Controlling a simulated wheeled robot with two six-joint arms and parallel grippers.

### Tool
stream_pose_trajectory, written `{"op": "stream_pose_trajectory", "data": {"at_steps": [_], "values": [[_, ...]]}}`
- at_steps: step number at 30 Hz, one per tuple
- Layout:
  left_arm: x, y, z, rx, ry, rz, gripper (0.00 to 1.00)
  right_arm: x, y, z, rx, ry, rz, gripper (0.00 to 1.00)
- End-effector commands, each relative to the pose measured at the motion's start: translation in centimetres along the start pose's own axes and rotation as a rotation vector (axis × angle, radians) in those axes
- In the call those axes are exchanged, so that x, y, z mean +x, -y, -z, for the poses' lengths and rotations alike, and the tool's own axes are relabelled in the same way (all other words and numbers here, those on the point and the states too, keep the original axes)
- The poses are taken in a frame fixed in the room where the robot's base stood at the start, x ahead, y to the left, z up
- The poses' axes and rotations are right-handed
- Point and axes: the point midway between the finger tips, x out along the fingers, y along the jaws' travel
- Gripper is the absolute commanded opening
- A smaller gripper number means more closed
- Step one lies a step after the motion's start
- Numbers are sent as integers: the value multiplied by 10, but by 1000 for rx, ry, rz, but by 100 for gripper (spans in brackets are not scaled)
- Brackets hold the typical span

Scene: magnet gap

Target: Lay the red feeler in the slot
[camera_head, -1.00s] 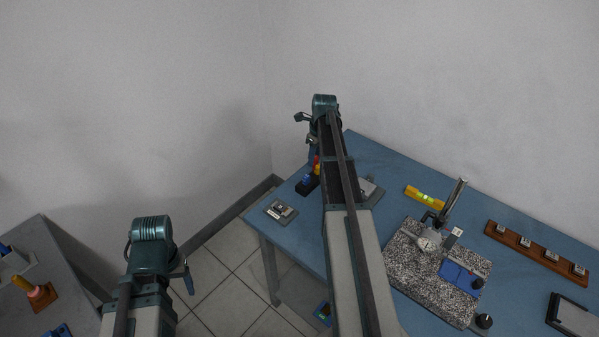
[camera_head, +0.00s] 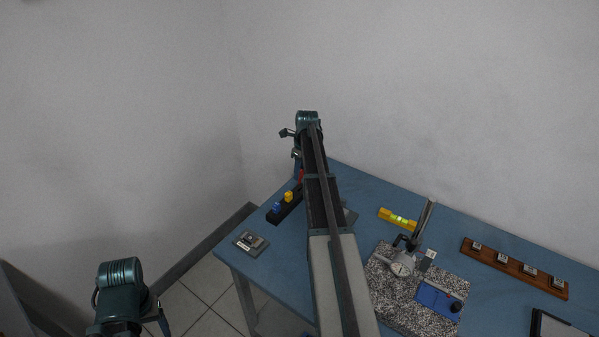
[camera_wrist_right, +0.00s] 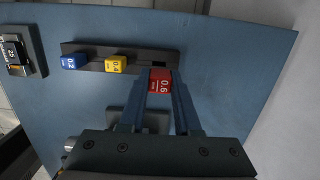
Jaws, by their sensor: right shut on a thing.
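The red feeler (camera_wrist_right: 160,80), marked 0.6, is between the fingertips of my right gripper (camera_wrist_right: 160,76), which is shut on it. In the head view a bit of the red feeler (camera_head: 301,175) shows beside my right arm. A black rack (camera_wrist_right: 90,50) holds a blue feeler (camera_wrist_right: 74,61) and a yellow feeler (camera_wrist_right: 116,64). A dark empty slot (camera_wrist_right: 159,62) at the rack's end lies just beyond the red feeler. I cannot tell the feeler's height over the rack. My left arm is at the lower left of the head view; its fingertips are not clear.
A small grey device (camera_head: 251,243) lies near the table's left corner. A granite plate (camera_head: 385,300) with a dial gauge (camera_head: 401,268), a yellow level (camera_head: 398,218) and a wooden strip (camera_head: 515,268) stand to the right. Blue table is bare between rack and device.

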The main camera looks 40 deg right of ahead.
Motion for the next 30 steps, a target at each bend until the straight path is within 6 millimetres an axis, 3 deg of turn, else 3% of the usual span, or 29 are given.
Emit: {"op": "stream_pose_trajectory", "data": {"at_steps": [21,30], "values": [[48,-5,3,0,0,0,69,48,0,6,0,0,0,0],[55,-5,3,0,0,0,69,55,0,6,0,0,0,0]]}}
